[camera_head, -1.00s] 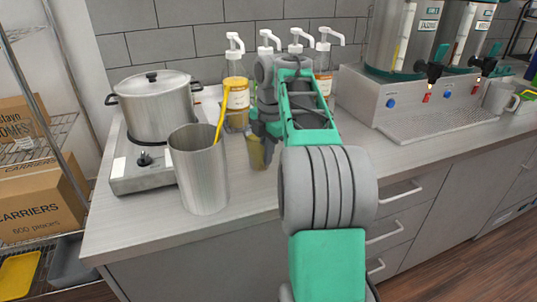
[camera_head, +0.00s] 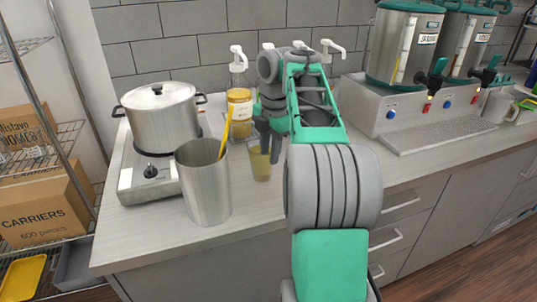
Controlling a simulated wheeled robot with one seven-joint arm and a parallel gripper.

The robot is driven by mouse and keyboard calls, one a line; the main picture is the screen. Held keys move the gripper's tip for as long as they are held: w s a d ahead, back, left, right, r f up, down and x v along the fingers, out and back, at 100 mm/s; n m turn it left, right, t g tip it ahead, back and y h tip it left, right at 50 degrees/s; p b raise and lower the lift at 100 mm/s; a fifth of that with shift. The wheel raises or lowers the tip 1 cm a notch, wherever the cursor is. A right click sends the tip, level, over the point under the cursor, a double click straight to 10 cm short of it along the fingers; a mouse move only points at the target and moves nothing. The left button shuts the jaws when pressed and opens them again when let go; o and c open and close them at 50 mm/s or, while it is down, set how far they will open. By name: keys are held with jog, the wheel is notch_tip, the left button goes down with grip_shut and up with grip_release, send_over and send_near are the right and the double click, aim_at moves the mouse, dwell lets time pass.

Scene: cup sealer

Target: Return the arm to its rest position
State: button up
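My gripper (camera_head: 270,146) is over the counter, right beside a small clear cup (camera_head: 260,166) with yellowish contents. The cup stands upright on the counter, and the fingers overlap its upper right side in the picture. Two dark fingertips show with a gap between them, so my gripper looks open. Whether a finger touches the cup cannot be told. My grey and green arm (camera_head: 318,100) reaches forward from the bottom of the picture and hides part of the counter behind it.
A tall metal container (camera_head: 204,190) with a yellow stick stands left of the cup. Behind it, a lidded pot (camera_head: 160,113) sits on a burner (camera_head: 150,180). Pump bottles (camera_head: 239,105) stand at the wall. Dispensers (camera_head: 405,45) with a drip tray (camera_head: 440,135) are at right.

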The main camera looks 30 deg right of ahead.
notch_tip(320, 180, up, 2)
jog(key=shift+s+r+p, duration=0.1)
jog(key=shift+s+p, duration=0.05)
jog(key=shift+p, duration=0.25)
